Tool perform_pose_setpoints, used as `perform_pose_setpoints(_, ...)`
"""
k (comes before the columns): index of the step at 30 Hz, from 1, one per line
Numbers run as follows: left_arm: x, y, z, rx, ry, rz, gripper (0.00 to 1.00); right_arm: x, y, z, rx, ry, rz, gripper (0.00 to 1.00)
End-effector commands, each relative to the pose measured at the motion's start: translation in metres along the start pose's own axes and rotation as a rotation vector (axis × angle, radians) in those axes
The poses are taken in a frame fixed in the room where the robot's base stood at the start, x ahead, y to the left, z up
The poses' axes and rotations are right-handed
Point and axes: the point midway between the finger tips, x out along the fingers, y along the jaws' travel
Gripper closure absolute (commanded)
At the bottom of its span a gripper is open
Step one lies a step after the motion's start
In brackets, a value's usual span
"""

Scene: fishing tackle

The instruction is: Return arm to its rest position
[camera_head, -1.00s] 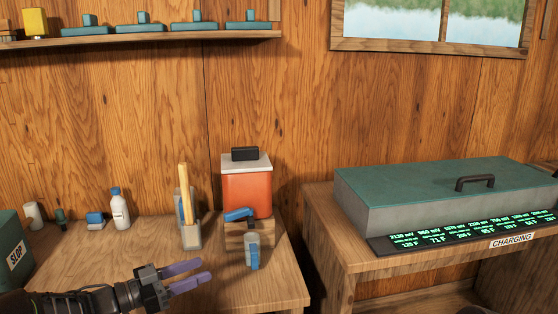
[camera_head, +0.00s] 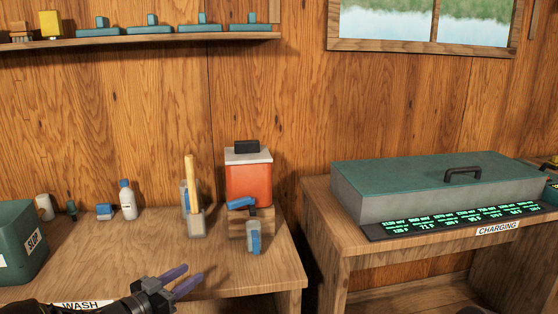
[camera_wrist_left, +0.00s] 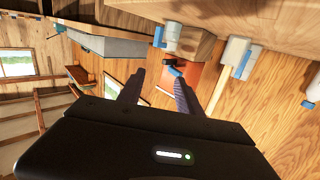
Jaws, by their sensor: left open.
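My left gripper (camera_head: 180,279) is low in the head view, over the front of the wash table (camera_head: 85,276). Its two purple fingers are apart with nothing between them. In the left wrist view the open fingers (camera_wrist_left: 158,95) also show empty, with the orange container beyond them. My right gripper is in neither view.
An orange container (camera_head: 248,182) with a blue tap stands on a wooden block, a blue-and-grey cup (camera_head: 253,238) in front. A holder with a wooden stick (camera_head: 191,195), a white bottle (camera_head: 127,200) and a SLOP bin (camera_head: 22,245) stand leftward. A charging box (camera_head: 400,190) is right.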

Motion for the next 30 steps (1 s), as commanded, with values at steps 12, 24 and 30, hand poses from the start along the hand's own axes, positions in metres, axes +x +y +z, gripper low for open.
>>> perform_pose_setpoints(12, -0.045, 0.099, 0.215, -0.439, -0.572, -0.294, 0.58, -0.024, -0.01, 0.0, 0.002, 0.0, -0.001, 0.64)
perform_pose_setpoints(24, -0.195, 0.32, 0.309, -0.835, -1.206, -0.286, 0.58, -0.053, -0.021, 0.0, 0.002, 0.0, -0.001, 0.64)
perform_pose_setpoints(30, -0.214, 0.358, 0.305, -0.852, -1.28, -0.236, 0.58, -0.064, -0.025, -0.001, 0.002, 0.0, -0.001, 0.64)
